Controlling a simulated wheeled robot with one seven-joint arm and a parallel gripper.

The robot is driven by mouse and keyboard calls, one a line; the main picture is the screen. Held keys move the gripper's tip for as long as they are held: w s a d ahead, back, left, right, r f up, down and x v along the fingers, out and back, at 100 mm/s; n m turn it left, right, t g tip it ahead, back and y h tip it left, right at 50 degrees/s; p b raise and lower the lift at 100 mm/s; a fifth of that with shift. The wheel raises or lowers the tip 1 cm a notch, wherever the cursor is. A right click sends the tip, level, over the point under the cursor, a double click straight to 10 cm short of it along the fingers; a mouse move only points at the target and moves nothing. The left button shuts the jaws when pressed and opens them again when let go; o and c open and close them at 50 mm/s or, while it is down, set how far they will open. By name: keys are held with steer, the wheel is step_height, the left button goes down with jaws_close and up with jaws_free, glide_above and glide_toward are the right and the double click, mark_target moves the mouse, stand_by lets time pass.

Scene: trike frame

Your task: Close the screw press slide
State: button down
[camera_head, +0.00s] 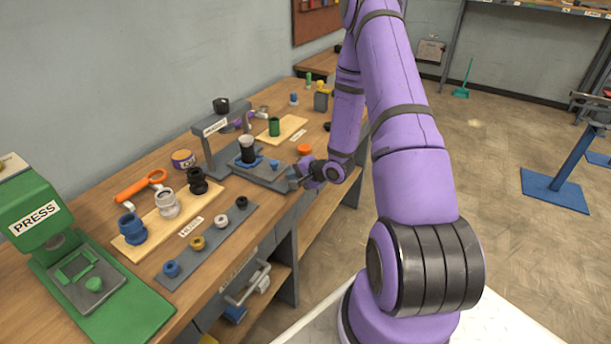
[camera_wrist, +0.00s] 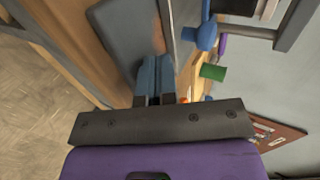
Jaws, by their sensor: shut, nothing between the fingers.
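The grey screw press (camera_head: 215,137) stands on the workbench, with a label on its crossbar and a black knob on top. Its flat grey slide (camera_head: 268,182) sticks out from under the frame toward the bench's front edge. A black cylinder with a pale top (camera_head: 247,152) stands upright at its inner part. My gripper (camera_head: 294,181) is at the slide's outer end; I cannot tell whether it touches. In the wrist view its fingers (camera_wrist: 154,80) are together and empty, next to a grey plate (camera_wrist: 128,38) that looks like the slide.
A green press (camera_head: 75,255) stands at the near left. A wooden board (camera_head: 150,225) with several fittings and a grey strip (camera_head: 208,243) with rings lie between the presses. A green cylinder (camera_head: 274,127) stands behind the slide.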

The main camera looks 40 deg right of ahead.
mark_target(259, 164)
steer(key=shift+w+a, duration=0.25)
steer(key=shift+w, duration=0.35)
steer(key=shift+w+a, duration=0.2)
steer(key=shift+w, duration=0.4)
steer(key=w+a, duration=0.1)
steer(key=w, duration=0.2)
steer(key=w+a, duration=0.1)
steer(key=w, duration=0.2)
steer(key=w+a, duration=0.1)
steer(key=w, duration=0.2)
steer(key=shift+a, duration=0.15)
